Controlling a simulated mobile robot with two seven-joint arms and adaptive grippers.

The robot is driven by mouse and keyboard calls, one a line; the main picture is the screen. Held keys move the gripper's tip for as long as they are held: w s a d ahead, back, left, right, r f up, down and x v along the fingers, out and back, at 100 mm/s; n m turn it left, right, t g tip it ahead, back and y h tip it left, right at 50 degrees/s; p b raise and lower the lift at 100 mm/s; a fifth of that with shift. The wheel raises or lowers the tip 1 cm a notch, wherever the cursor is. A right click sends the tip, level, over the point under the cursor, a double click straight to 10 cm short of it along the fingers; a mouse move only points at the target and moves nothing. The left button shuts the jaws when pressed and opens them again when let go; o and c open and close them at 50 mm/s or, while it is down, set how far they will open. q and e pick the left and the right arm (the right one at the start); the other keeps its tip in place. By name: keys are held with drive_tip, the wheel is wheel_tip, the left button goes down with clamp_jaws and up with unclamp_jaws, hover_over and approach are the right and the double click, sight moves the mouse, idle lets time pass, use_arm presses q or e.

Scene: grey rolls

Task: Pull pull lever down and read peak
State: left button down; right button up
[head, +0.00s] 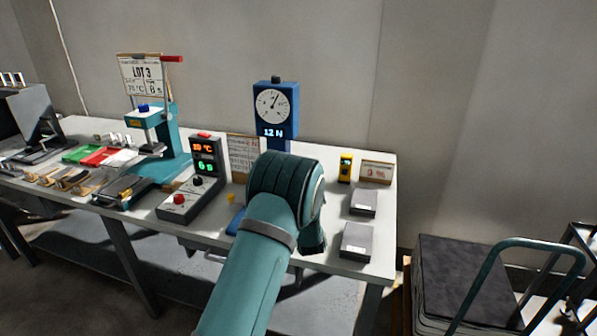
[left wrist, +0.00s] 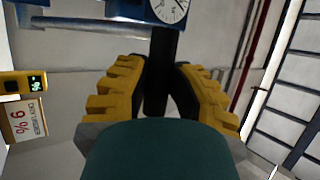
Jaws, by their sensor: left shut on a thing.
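The blue force gauge (head: 275,108) stands upright on the bench, with a round white dial and a display reading "12 N". Its needle points up and slightly right. Part of the dial (left wrist: 170,8) shows at the top of the left wrist view. My left gripper (left wrist: 158,88), with yellow ribbed fingers, is shut on a dark bar (left wrist: 162,50) below the gauge, which looks like the pull lever. In the head view my teal arm hides the gripped part and the gauge's lower end. My right gripper is not in view.
A control box (head: 205,155) with lit readouts and a teal press (head: 170,135) with a red-handled lever stand left. A yellow meter (head: 346,168) and two grey boxes (head: 363,203) are right. A cart (head: 545,250) stands beyond the bench's right end.

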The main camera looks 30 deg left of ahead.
use_arm(q)
drive_tip(key=shift+f, duration=0.2)
drive_tip(key=c, duration=1)
unclamp_jaws()
drive_tip(key=shift+w, duration=0.1)
drive_tip(key=shift+o, duration=1.1)
drive_tip(key=shift+w+f, duration=0.1)
drive_tip(key=shift+w, duration=0.1)
drive_tip(key=shift+s, duration=0.15)
drive_tip(key=v, duration=1.2)
